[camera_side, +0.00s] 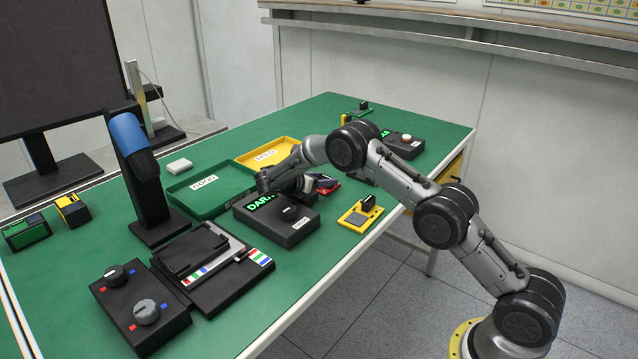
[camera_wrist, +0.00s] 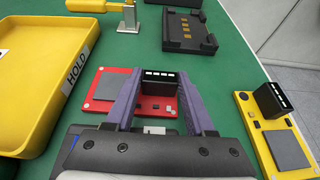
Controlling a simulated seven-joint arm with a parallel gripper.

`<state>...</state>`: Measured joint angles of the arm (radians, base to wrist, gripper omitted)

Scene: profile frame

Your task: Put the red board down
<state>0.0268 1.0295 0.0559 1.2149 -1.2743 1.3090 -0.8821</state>
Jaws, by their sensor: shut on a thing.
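The red board (camera_wrist: 106,88) is in the wrist view, with a grey square on its left part and a black block (camera_wrist: 163,92) standing on it. My gripper (camera_wrist: 162,76) has its two purple fingers shut on that black block. In the side view my gripper (camera_side: 311,182) is over the table by the black display box, and a small part of the red board (camera_side: 329,187) shows beside it. The fingers and wrist hide part of the board. I cannot tell whether its underside touches the table.
A yellow HOLD tray (camera_side: 250,159) and a green tray (camera_side: 188,206) lie behind. A yellow board (camera_side: 350,217) lies near the table's front edge. The black display box (camera_side: 290,234) is close to my gripper. A black cradle (camera_wrist: 190,43) is further off in the wrist view. Green tabletop is bare between them.

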